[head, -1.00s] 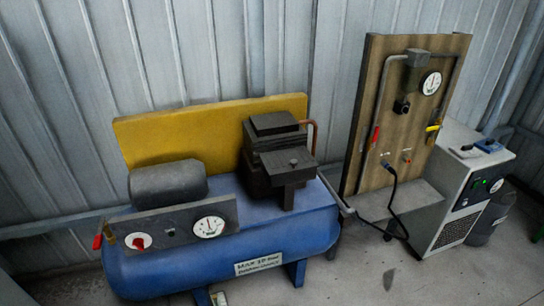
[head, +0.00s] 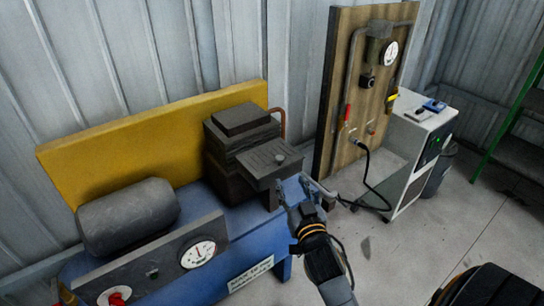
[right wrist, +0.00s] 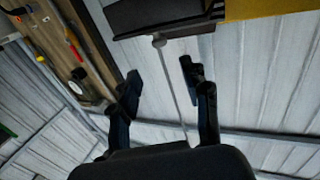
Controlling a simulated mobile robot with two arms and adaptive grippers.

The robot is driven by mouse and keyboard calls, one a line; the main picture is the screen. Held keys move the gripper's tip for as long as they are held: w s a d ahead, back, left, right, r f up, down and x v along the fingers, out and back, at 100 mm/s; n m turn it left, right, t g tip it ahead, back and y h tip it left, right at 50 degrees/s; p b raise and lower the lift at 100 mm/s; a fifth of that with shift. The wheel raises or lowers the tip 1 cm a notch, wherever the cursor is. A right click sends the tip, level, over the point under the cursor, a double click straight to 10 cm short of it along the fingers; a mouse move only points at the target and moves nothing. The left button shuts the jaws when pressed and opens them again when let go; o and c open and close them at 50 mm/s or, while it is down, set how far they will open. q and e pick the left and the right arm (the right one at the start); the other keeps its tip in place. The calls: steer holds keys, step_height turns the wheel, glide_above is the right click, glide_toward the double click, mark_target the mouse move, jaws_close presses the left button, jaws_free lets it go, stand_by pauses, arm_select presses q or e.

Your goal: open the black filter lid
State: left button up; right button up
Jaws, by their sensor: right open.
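The black filter lid (head: 262,160) is a flat dark plate with a small round knob (head: 280,158) on top, on the front of the dark pump block of the blue compressor. It looks closed. My right gripper (head: 292,188) is open and empty, just in front of and below the lid's right end, apart from it as far as I can see. In the right wrist view, the knob (right wrist: 159,41) shows beyond the gap between the open fingers (right wrist: 160,74), with the dark filter (right wrist: 165,16) at the top. My left gripper is not in view.
The compressor's blue tank (head: 215,235) carries a gauge panel (head: 150,265) and a grey motor (head: 130,215). A yellow panel (head: 130,145) stands behind it. Right of it are a wooden board (head: 340,95) with pipes and a white dryer (head: 410,150). The floor at right is mostly clear.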

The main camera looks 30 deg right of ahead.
mark_target(281, 160)
steer(key=x, duration=1.2)
steer(key=shift+w+p, duration=0.2)
steer(key=shift+p, duration=0.1)
steer(key=shift+f, duration=0.1)
jaws_close()
